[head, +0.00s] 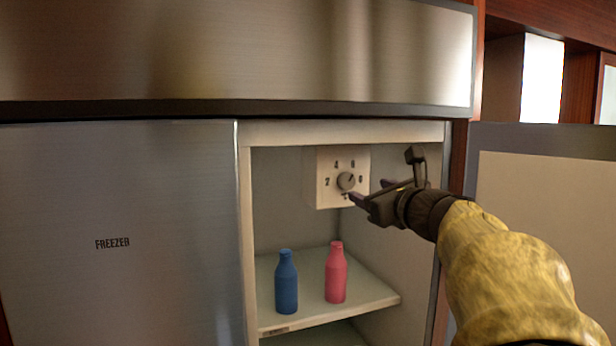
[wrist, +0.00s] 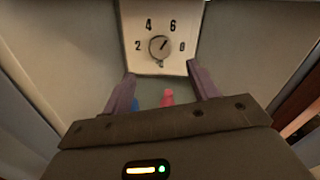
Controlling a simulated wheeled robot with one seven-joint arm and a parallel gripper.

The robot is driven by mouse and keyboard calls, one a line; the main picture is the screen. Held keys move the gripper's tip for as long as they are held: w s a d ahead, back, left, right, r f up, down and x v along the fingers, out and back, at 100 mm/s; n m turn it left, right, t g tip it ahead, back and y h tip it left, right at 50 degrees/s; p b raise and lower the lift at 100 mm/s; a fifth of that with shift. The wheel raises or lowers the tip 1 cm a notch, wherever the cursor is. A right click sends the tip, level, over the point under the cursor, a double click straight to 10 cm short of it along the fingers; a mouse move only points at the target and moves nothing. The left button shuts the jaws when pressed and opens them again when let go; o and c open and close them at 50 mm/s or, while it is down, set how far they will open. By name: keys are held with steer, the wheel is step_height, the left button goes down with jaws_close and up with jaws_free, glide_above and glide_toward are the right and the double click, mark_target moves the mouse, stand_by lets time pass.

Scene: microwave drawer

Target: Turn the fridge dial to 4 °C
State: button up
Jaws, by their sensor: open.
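The fridge dial is a round grey knob (head: 346,181) on a white panel (head: 325,191) at the upper back of the open fridge compartment. In the wrist view the knob (wrist: 159,46) has a dark pointer mark slanting up and right, roughly toward the 6. My gripper (head: 371,190) is open and empty, just right of and in front of the panel. In the wrist view its two purple fingers (wrist: 160,70) are spread below the knob, apart from it.
A blue bottle (head: 286,282) and a pink bottle (head: 336,273) stand on the shelf (head: 378,296) below the dial. The closed freezer door (head: 120,270) is at left. The compartment's right wall is close to my arm.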

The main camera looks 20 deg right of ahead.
mark_target(349, 182)
steer(key=w+p, duration=0.2)
steer(key=w, duration=0.7)
steer(key=shift+a+p, duration=0.15)
steer(key=shift+p, duration=0.25)
steer(key=shift+s, duration=0.1)
steer(key=c, duration=1)
